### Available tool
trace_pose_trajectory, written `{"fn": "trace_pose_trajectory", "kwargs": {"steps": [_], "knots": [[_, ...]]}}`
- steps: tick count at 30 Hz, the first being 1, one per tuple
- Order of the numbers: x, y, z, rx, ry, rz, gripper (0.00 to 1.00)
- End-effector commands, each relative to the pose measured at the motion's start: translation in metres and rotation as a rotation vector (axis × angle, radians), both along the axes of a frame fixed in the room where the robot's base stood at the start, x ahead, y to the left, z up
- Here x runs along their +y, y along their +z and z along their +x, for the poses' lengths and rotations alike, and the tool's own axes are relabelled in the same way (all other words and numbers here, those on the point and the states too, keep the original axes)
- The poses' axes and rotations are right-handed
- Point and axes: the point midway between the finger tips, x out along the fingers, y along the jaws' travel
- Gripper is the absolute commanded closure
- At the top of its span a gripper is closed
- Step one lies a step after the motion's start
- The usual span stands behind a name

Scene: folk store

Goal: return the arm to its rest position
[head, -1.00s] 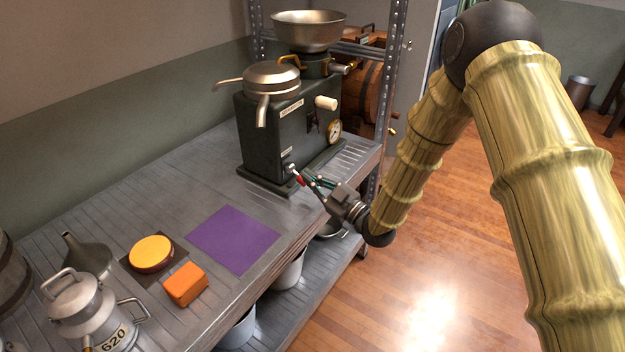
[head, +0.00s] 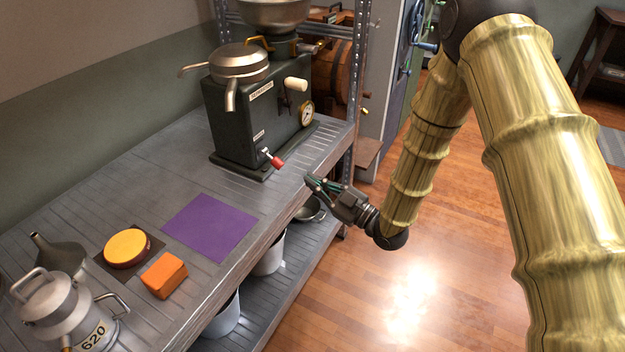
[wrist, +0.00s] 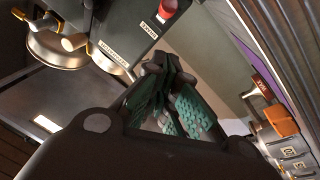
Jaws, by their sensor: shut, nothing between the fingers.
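My gripper (head: 318,185) is shut and empty, held in the air off the front edge of the metal bench (head: 180,215), at the right of it. Its dark body and green finger pads also show in the wrist view (wrist: 165,85). The dark green machine (head: 245,125) stands on the bench at the back, left of my gripper and apart from it. Its red-tipped lever (head: 277,162) points out from the front, with a clear gap to my fingers. The red tip also shows in the wrist view (wrist: 168,8).
A purple mat (head: 210,228), a yellow round piece (head: 127,247), an orange block (head: 164,275) and a metal can (head: 55,305) are on the bench. White buckets (head: 222,320) stand on the lower shelf. A metal post (head: 357,80) rises behind. The wooden floor (head: 440,260) is open.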

Motion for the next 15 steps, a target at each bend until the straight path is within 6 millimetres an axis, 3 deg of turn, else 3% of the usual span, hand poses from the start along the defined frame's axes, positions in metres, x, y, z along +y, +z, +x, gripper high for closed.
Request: {"fn": "trace_pose_trajectory", "kwargs": {"steps": [8,11,15], "knots": [[-0.004,-0.009,-0.002,0.041,-0.020,-0.015,1.00],[-0.016,-0.034,-0.008,0.153,-0.077,-0.055,1.00],[-0.049,-0.094,-0.032,0.413,-0.211,-0.140,1.00]]}}
